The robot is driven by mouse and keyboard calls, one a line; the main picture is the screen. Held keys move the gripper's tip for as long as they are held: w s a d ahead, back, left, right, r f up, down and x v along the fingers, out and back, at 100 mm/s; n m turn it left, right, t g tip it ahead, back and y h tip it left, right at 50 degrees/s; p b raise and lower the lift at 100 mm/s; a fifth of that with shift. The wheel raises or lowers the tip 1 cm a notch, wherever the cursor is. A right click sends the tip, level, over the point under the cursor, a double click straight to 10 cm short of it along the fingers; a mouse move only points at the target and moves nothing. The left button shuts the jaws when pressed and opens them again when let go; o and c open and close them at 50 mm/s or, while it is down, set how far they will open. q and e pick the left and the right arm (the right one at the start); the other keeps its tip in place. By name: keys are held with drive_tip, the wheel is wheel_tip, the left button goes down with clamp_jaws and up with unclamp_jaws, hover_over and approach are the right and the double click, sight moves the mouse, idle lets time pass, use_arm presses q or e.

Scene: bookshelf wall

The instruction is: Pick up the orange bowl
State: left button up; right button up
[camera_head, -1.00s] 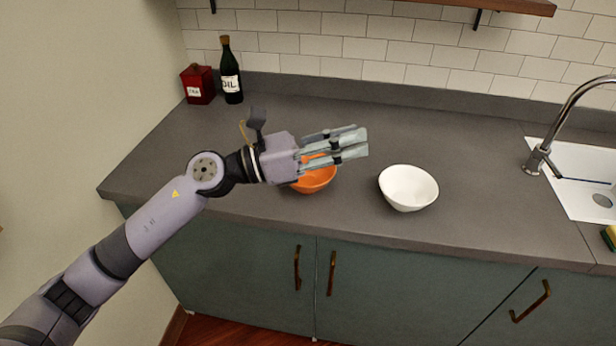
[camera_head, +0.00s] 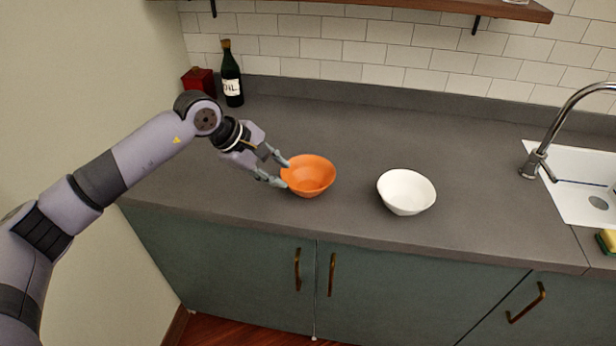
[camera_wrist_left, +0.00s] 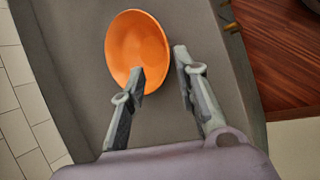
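The orange bowl (camera_head: 312,176) stands upright on the grey counter, left of the white bowl. In the left wrist view the orange bowl (camera_wrist_left: 137,45) lies beyond the fingertips, mostly to the left, with one finger overlapping its near rim. My left gripper (camera_head: 279,171) is at the bowl's left side, with its fingers spread. I cannot tell whether a finger touches the bowl's rim. My right gripper is not in view.
The white bowl (camera_head: 406,192) stands to the right on the counter (camera_head: 450,150). A dark oil bottle (camera_head: 231,75) and a red canister (camera_head: 198,82) stand at the back left. The sink (camera_head: 585,185) and tap (camera_head: 550,135) are at the right.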

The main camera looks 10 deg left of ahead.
sight(296, 189)
use_arm(q)
drive_tip(key=p+x, duration=0.1)
drive_tip(key=x, duration=0.3)
drive_tip(key=shift+w+d+f, duration=0.1)
drive_tip(key=shift+d+f, duration=0.05)
drive_tip(key=x, duration=0.1)
drive_tip(key=p+x, duration=0.1)
drive_tip(key=x, duration=0.1)
drive_tip(key=p+x, duration=0.1)
drive_tip(key=shift+f, duration=0.9)
drive_tip(key=shift+c, duration=0.5)
clamp_jaws()
drive_tip(key=shift+r, duration=0.15)
